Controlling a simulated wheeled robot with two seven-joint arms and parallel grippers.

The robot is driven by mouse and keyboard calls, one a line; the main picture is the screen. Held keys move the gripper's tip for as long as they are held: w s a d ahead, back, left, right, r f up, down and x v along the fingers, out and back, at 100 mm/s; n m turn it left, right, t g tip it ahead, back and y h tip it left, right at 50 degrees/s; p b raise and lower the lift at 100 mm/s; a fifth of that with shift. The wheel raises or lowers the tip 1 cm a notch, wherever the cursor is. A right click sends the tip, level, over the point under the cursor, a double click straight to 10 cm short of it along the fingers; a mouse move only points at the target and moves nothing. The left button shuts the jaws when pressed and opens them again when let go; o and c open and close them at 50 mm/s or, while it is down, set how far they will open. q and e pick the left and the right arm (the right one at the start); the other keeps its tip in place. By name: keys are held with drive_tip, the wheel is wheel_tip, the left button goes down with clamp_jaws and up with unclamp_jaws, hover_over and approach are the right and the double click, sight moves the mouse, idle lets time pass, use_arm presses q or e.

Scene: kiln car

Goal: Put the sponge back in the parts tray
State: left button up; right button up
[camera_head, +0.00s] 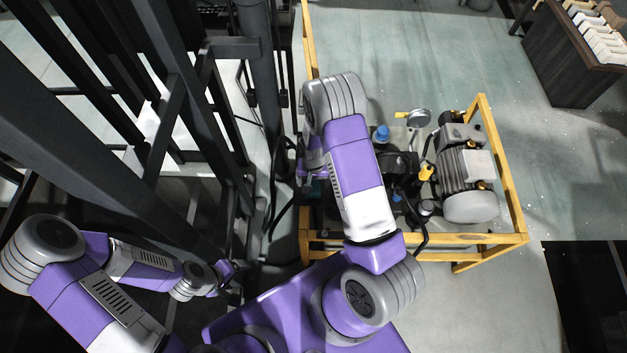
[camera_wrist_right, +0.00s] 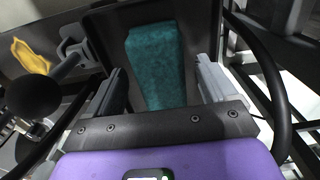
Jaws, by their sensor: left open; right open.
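A teal sponge (camera_wrist_right: 155,65) lies in a dark, box-like holder (camera_wrist_right: 105,35) in the right wrist view. I cannot tell for certain whether this holder is the parts tray. My right gripper (camera_wrist_right: 162,90) is open, with one finger to each side of the sponge's near part and a gap on both sides. In the head view my right gripper is mostly hidden behind its own arm, left of the pump unit. My left gripper (camera_head: 228,274) is open and empty at the lower left, beside the dark frame.
A yellow-framed pump unit (camera_head: 466,170) with a motor and gauge stands right of my right arm. Dark steel posts (camera_head: 262,90) and cables are close on the left. A dark cabinet (camera_head: 565,60) stands at the upper right. The floor between is clear.

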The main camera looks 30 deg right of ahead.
sight(313, 182)
wheel_tip(313, 182, up, 11)
drive_tip(key=p, duration=0.3)
drive_tip(key=shift+n+y, duration=0.8)
drive_tip(key=s+a+f, duration=0.6)
drive_tip(key=s, duration=0.1)
drive_tip(key=shift+a+f, duration=0.15)
use_arm(q)
wheel_tip(313, 182, up, 4)
drive_tip(key=shift+f, duration=0.2)
use_arm(e)
drive_tip(key=s+a+f+n+y, duration=0.1)
drive_tip(key=s+a+n+y, duration=0.1)
drive_tip(key=s+a, duration=0.6)
drive_tip(key=shift+s+a+f+y, duration=0.3)
drive_tip(key=shift+a+f, duration=0.05)
drive_tip(key=shift+a, duration=0.45)
drive_tip(key=shift+c, duration=0.2)
